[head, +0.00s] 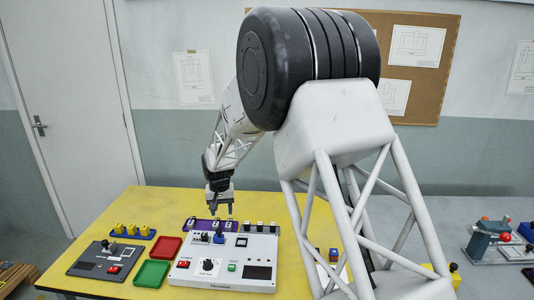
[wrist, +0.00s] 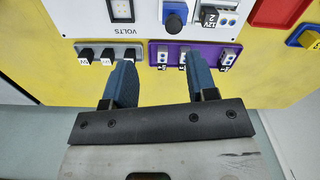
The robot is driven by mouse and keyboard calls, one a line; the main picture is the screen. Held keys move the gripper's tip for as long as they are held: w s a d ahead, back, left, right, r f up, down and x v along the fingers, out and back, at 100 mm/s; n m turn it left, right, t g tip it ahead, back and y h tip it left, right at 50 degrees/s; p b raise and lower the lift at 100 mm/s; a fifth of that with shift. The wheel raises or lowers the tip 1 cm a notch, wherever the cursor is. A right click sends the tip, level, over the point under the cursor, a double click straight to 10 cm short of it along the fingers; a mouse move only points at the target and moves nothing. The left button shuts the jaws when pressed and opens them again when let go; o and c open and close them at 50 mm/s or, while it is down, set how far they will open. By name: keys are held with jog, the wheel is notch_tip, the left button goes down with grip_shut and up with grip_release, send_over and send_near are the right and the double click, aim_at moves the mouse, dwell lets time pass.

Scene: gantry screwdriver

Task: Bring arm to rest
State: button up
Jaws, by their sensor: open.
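My gripper (head: 222,215) hangs pointing down over the back edge of the white instrument panel (head: 183,278) on the yellow table. In the wrist view my gripper (wrist: 160,62) shows two blue fingers spread apart with nothing between them. The purple rack (wrist: 170,66) holds several small grey-and-black pieces beyond the fingertips, and one finger overlaps its right part in the picture. A grey rack (wrist: 128,48) with black-and-white pieces lies to its left, partly covered by the other finger. I cannot tell how high the fingertips are above the racks.
A red tray (head: 166,248) and a green tray (head: 152,273) lie left of the panel. A dark control box (head: 92,266) and a blue rack with yellow pieces (head: 133,231) stand further left. A vise-like device (head: 486,240) stands on the right bench.

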jog(key=s+d+r+m+t, duration=0.1)
jog(key=s+d+r, duration=0.8)
jog(key=d, duration=0.4)
jog(key=s+d+r, duration=0.9)
jog(key=d+r, duration=0.1)
jog(key=d, duration=0.3)
jog(key=s+d, duration=0.5)
jog(key=s, duration=0.5)
jog(key=s+d+m+t, duration=0.1)
jog(key=s+d, duration=0.4)
jog(key=s, duration=0.5)
jog(key=s+d, duration=0.5)
jog(key=s, duration=0.5)
jog(key=shift+m+t, duration=0.3)
jog(key=shift+m, duration=0.1)
